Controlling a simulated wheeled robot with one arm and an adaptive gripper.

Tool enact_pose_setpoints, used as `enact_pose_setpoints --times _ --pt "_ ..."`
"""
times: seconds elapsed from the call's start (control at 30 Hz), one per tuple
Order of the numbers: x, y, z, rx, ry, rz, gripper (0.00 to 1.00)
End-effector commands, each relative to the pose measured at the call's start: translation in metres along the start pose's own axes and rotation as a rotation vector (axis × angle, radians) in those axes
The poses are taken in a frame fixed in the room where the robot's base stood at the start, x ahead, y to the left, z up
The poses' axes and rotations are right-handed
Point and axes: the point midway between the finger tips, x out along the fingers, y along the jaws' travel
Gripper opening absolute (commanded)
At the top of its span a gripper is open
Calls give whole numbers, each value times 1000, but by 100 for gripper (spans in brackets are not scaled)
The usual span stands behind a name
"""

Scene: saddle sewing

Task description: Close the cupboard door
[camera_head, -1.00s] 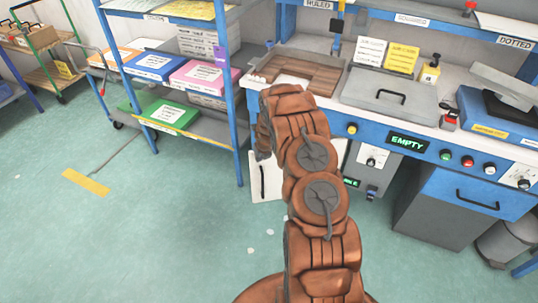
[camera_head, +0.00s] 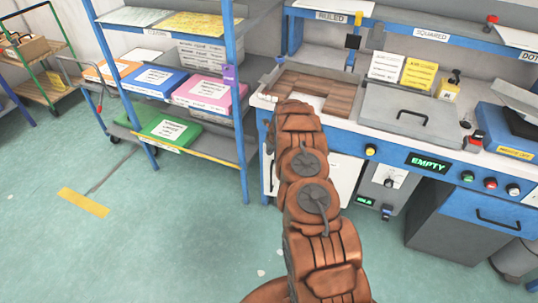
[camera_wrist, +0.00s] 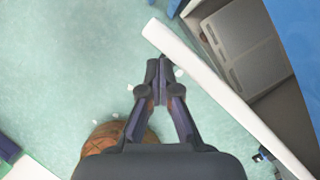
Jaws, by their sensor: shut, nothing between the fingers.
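The cupboard door is a white panel (camera_wrist: 228,98) seen nearly edge-on in the wrist view, standing open. The grey inside of the cupboard (camera_wrist: 245,48) shows to its right, with a pale panel-like object in it. My gripper (camera_wrist: 160,62) is shut and empty, its tips on the outer side of the door, close to its edge. I cannot tell whether they touch. In the head view, white door panel (camera_head: 344,182) shows below the bench beside my brown arm, which hides much of it. My gripper is not clearly visible there.
A blue-framed shelf rack (camera_head: 238,100) with coloured boxes stands left of the cupboard. The workbench (camera_head: 345,112) above carries a wooden board (camera_head: 335,92) and a grey lidded box (camera_head: 398,108). A grey bin (camera_head: 518,258) stands at right.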

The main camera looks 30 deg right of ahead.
Motion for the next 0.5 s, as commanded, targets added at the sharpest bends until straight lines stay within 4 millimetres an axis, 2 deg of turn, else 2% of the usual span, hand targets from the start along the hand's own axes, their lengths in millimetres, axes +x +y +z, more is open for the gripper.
enact_pose_setpoints --times 0.3,0.5 --pt "4 -17 8 1 -1 -1 0" --pt "5 -20 10 1 0 1 0"
